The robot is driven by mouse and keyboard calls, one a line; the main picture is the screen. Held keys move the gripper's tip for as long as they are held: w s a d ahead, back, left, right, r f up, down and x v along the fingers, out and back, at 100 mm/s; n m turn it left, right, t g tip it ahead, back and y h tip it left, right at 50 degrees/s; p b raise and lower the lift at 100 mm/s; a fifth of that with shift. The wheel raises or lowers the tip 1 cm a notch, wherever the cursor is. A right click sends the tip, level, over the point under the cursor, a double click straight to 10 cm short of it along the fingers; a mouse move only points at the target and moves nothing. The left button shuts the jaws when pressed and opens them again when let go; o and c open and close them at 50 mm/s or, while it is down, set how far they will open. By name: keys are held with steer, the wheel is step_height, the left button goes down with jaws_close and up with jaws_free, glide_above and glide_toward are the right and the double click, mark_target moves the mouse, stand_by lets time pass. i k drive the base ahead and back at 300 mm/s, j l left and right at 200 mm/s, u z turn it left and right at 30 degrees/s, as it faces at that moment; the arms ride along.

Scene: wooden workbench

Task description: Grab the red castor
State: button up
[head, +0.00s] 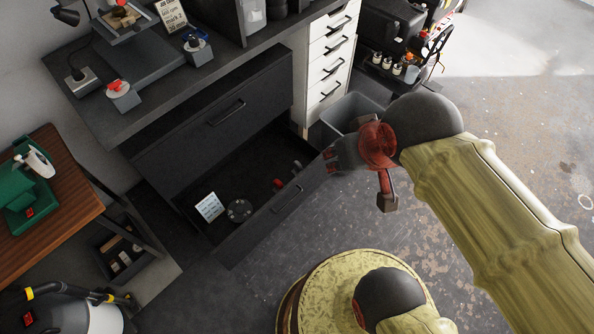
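A small red thing (278,183), which may be the red castor, lies in the open lower drawer (222,238). It is too small to make out its shape for sure. Grey rounded pieces (297,167) lie just right of it. My gripper (329,161) points left from the end of my arm, above and to the right of the drawer's right end. Its two dark fingertips look apart, with nothing seen between them. It is clear of the red thing in the picture.
The drawer also holds a white printed card (209,207) and a dark round disc (239,210). A grey bin (350,108) stands behind my gripper, beside a white drawer unit (331,62). Floor is open at right.

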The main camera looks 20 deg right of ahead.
mark_target(277, 184)
steer(key=j+z, duration=0.35)
steer(key=j, duration=0.3)
steer(key=j+z, duration=0.4)
steer(key=j, duration=0.3)
